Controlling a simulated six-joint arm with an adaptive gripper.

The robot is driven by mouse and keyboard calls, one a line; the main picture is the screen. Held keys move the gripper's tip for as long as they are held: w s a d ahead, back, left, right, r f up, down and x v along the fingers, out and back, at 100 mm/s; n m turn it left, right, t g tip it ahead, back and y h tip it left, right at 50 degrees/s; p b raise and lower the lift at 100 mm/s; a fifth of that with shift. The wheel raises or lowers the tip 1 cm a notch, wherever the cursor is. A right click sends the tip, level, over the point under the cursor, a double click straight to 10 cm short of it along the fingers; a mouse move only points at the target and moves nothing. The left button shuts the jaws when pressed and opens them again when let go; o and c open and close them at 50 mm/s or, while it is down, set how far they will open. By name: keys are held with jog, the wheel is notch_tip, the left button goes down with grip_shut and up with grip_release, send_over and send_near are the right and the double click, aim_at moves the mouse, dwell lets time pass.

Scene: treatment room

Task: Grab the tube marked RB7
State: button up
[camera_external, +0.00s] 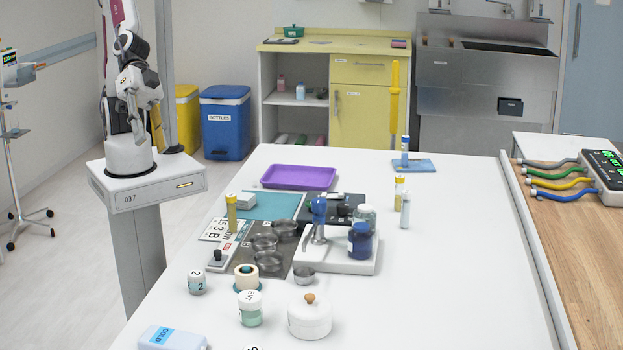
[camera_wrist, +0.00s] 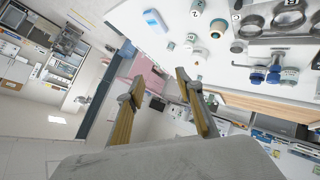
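Several slim tubes stand upright on the white table in the external view; I cannot read RB7 on any of them. One yellowish tube (camera_external: 232,213) is at the left by the teal mat. A blue-and-white tube (camera_external: 405,152) is on a blue cloth at the back. A yellow-capped tube (camera_external: 399,192) and a pale tube (camera_external: 405,211) stand close together right of the jars. My gripper (camera_wrist: 158,80) has two yellow fingers spread apart with nothing between them. It is raised beyond the table's left edge, far from the tubes.
A purple tray (camera_external: 298,177), metal bowls (camera_external: 269,261), a blue jar (camera_external: 360,241) on a white stand, a lidded white pot (camera_external: 309,318) and a white-lidded jar (camera_external: 250,309) crowd the left and middle. The right half of the white table (camera_external: 450,270) is mostly clear.

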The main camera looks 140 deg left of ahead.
jog(key=w+a+f+n+y, duration=0.3)
jog(key=w+f+n, duration=0.1)
jog(key=w+f, duration=0.2)
jog(key=n+g+y, duration=0.6)
jog(key=g+y, duration=0.2)
jog(key=y, duration=0.4)
send_near(232, 214)
jog(key=shift+w+a+f, duration=0.25)
jog(key=shift+a+f, duration=0.05)
jog(key=shift+a, duration=0.15)
jog(key=shift+w+a+f, duration=0.3)
jog(key=shift+a, duration=0.15)
jog(key=shift+s+a+f, duration=0.1)
jog(key=shift+s, duration=0.45)
jog(key=shift+x, duration=1.35)
jog(key=shift+a, duration=0.1)
